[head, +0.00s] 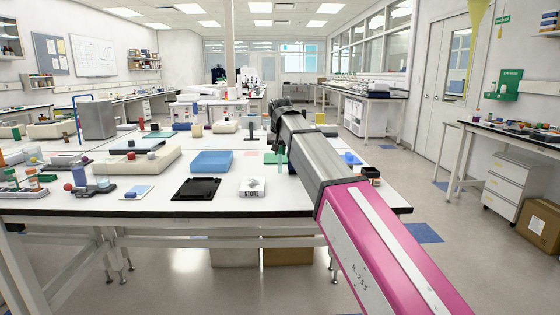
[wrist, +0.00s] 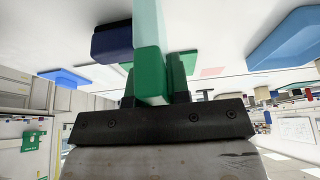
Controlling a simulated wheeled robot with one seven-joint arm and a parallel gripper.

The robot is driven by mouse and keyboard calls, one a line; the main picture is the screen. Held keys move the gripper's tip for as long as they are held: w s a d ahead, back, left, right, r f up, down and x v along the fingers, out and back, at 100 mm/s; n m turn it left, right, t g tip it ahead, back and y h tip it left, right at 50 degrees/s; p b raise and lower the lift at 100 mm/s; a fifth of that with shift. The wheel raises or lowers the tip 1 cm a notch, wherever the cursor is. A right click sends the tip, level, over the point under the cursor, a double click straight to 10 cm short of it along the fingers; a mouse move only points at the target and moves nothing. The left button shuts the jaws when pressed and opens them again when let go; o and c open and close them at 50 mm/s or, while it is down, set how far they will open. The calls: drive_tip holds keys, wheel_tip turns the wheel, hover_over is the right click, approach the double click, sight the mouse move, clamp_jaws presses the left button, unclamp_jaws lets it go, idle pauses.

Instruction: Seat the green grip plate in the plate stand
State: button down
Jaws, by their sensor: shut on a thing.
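My gripper (head: 279,152) is over the right part of the white bench. In the wrist view my gripper (wrist: 155,92) is shut on the green grip plate (wrist: 150,72), a green block with a pale green part running out of the top of the picture. In the head view only a thin green strip of the plate (head: 282,160) shows below the gripper; my arm hides the rest. I cannot pick out the plate stand for certain. A flat black holder (head: 196,188) lies near the bench's front edge, empty, left of a white block marked STORE (head: 252,188).
A blue block (head: 212,161) stands behind the black holder. A cream tray (head: 125,170) and several small labware pieces fill the left. A dark blue block (wrist: 112,42) is near the held plate in the wrist view. Bare bench lies along the front edge.

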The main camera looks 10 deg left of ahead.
sight(280, 159)
drive_tip(key=shift+f, duration=2)
drive_tip(key=shift+f, duration=0.15)
drive_tip(key=c, duration=1.1)
unclamp_jaws()
